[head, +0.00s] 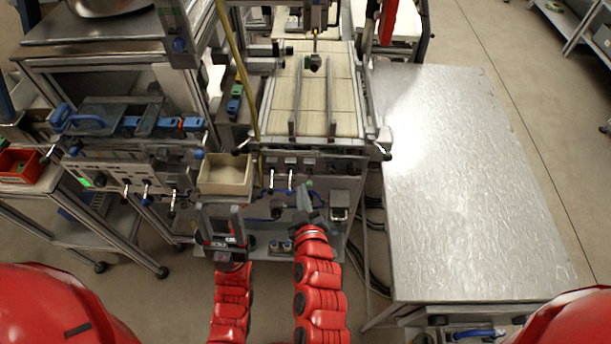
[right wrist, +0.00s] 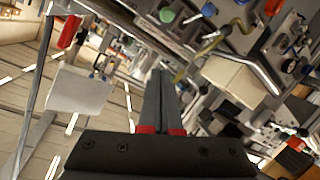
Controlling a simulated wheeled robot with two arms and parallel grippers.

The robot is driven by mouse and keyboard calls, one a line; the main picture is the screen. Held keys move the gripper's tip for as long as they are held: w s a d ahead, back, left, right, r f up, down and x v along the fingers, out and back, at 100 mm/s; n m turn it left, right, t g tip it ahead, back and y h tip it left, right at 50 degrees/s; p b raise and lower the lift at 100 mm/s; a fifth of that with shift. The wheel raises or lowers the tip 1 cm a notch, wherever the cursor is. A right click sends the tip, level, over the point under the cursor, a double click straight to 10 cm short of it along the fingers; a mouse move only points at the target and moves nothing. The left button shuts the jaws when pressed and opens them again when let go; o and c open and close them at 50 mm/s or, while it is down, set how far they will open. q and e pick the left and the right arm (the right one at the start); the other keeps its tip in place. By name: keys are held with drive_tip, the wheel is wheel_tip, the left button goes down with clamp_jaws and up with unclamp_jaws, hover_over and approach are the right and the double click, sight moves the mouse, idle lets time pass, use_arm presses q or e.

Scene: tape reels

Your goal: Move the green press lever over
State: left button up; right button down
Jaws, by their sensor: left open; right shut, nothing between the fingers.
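A small green part (head: 237,89) sits above a blue one (head: 234,104) on the machine, left of the slatted bed. A round green part (right wrist: 166,15) shows at the top of the right wrist view. I cannot tell for sure which green part is the press lever. My left gripper (head: 220,211) is open and empty, below the tan box. My right gripper (head: 304,194) is shut and empty in front of the machine's front panel. Its closed fingers (right wrist: 160,98) show in the right wrist view, apart from the green part.
A tan open box (head: 226,177) stands at the machine's front left. A yellow bent rod (head: 238,68) rises beside the green part. The slatted bed (head: 316,95) lies in the middle. A bare metal table (head: 455,180) stands at the right. A red bin (head: 20,168) is at far left.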

drive_tip(key=shift+s+a+f, duration=0.1)
drive_tip(key=shift+s+f, duration=0.05)
drive_tip(key=shift+f, duration=0.1)
drive_tip(key=p, duration=0.2)
hover_over(309, 178)
drive_tip(key=s+a, duration=0.1)
drive_tip(key=a, duration=0.2)
wheel_tip(309, 178, down, 2)
drive_tip(key=s+d+f, duration=0.1)
drive_tip(key=s+d+f+p, duration=0.1)
drive_tip(key=f, duration=0.1)
drive_tip(key=shift+s+f, duration=0.15)
drive_tip(key=shift+f, duration=0.05)
drive_tip(key=shift+f, duration=0.1)
